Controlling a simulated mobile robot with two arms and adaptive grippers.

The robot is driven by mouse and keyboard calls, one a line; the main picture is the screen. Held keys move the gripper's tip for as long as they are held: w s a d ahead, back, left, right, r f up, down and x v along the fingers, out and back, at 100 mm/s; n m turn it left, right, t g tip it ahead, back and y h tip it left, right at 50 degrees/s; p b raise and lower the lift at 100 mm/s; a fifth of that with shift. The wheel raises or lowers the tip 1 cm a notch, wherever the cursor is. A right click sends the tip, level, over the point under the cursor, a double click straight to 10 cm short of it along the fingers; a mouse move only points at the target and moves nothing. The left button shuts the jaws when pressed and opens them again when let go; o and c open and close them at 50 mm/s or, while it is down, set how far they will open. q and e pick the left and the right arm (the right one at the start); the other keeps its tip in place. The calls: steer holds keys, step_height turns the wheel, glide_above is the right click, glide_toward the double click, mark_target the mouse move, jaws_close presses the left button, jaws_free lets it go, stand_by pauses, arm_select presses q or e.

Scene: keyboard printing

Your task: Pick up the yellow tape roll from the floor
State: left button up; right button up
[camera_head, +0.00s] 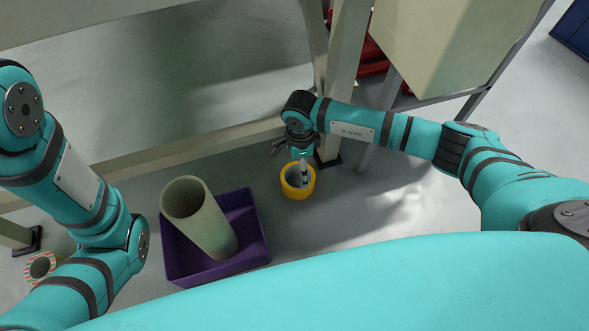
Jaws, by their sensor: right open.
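The yellow tape roll (285,187) lies flat on the grey floor near the middle of the head view, just right of a purple tray. My right gripper (299,174) reaches down over it from above and is open. One finger shows at or inside the ring's opening. Whether it touches the roll I cannot tell. My left arm fills the left side of the view, but its gripper is out of the picture.
The purple tray (258,228) holds a tall, tilted beige tube (206,222). A red-and-white striped roll (40,267) lies at the lower left. A table-frame post (345,65) stands right behind my right gripper, with a low crossbar (185,146) to the left.

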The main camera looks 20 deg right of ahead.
mark_target(292, 168)
step_height(292, 168, down, 2)
steer(key=shift+s+b, duration=0.15)
steer(key=shift+b, duration=0.3)
step_height(292, 168, down, 5)
steer(key=b, duration=0.5)
steer(key=shift+a, duration=0.15)
steer(key=shift+r, duration=0.15)
steer(key=c, duration=0.9)
steer(key=shift+r, duration=0.15)
